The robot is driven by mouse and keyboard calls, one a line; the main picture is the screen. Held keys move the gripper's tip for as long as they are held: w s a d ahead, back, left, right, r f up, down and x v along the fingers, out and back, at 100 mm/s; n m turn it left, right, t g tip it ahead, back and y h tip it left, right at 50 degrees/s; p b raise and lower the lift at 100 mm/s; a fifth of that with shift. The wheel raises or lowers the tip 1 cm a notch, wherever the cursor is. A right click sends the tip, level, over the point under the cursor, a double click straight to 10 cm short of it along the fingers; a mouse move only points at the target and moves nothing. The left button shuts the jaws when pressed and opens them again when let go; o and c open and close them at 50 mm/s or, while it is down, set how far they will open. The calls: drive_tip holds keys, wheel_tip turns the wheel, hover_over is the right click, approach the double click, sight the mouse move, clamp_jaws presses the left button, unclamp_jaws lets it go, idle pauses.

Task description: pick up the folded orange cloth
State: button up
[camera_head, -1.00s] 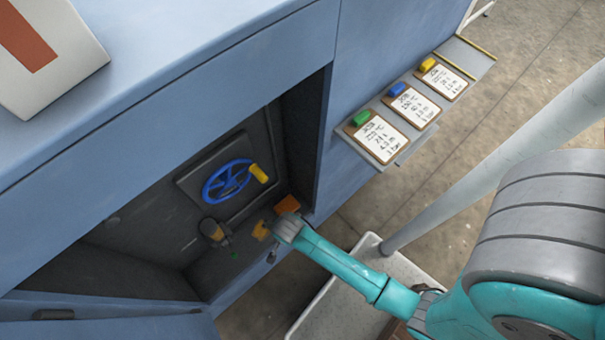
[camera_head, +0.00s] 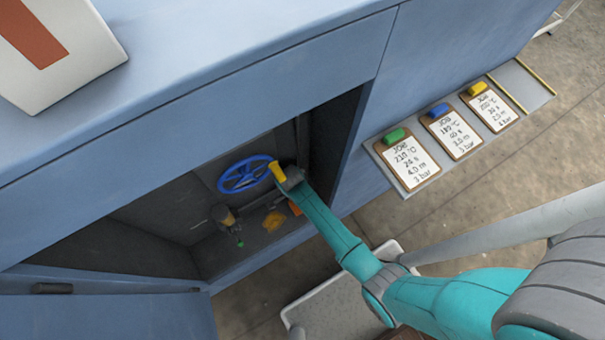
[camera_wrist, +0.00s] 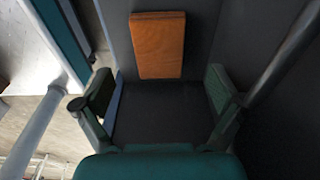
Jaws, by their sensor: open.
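The folded orange cloth (camera_wrist: 158,45) shows in the wrist view as a flat orange rectangle on a dark surface, beyond the fingertips and roughly centred between them. In the head view only a small orange edge of it (camera_head: 295,208) shows beside my arm; the rest is hidden. My gripper (camera_wrist: 160,92) is open, its two fingers wide apart with nothing between them. In the head view my gripper (camera_head: 291,180) is inside the open cabinet bay, by the yellow handle of the blue wheel.
The blue cabinet (camera_head: 240,105) frames the bay closely. Inside are a blue handwheel (camera_head: 243,176), a dark-yellow tool (camera_head: 226,217) and a yellow-orange crumpled item (camera_head: 273,221). A shelf with clipboards (camera_head: 410,162) juts out at right. A pale tray (camera_head: 340,305) stands below my arm.

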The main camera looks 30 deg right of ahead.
drive_tip(key=shift+d+f, duration=0.25)
drive_tip(key=shift+f, duration=1.1)
drive_tip(key=shift+d+f, duration=0.2)
drive_tip(key=shift+f, duration=1.1)
drive_tip(key=c, duration=1.1)
